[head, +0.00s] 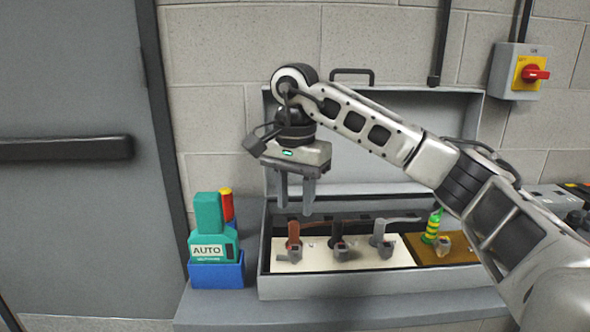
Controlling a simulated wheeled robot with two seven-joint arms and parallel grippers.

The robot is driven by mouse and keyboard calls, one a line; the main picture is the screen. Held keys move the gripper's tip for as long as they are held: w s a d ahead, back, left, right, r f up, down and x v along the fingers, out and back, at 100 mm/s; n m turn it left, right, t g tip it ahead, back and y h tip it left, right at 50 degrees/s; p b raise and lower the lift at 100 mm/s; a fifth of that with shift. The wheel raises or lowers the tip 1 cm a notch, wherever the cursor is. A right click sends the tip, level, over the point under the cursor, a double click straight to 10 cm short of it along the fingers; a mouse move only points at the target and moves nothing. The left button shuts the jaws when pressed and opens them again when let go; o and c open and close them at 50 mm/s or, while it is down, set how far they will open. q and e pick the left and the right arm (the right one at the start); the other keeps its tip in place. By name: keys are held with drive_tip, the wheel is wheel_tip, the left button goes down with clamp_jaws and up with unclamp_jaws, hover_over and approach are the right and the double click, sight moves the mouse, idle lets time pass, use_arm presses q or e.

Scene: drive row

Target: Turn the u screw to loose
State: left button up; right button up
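Inside an open grey housing (330,288), several wires end on a row of terminals with small screw pieces. The brown wire (293,230) is at the left, with a screw piece (295,253) at its foot. A black wire (337,229) and a grey wire (379,227) follow to the right, then a green-yellow one (433,226). No letter is readable, so I cannot tell from a label which is U. My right gripper (295,208) points down above the brown wire, fingers apart and nothing between them. My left gripper is not in view.
The raised lid (350,150) stands behind my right arm. A teal device marked AUTO (207,248) sits in a blue holder (216,273) left of the housing, with a red-yellow tool (227,206) behind. A red switch (534,73) is on the wall.

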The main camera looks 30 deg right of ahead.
use_arm(q)
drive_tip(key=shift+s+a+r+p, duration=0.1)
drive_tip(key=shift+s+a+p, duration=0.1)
drive_tip(key=shift+p, duration=0.55)
use_arm(e)
wheel_tip(320, 180, up, 6)
drive_tip(key=shift+f, duration=0.1)
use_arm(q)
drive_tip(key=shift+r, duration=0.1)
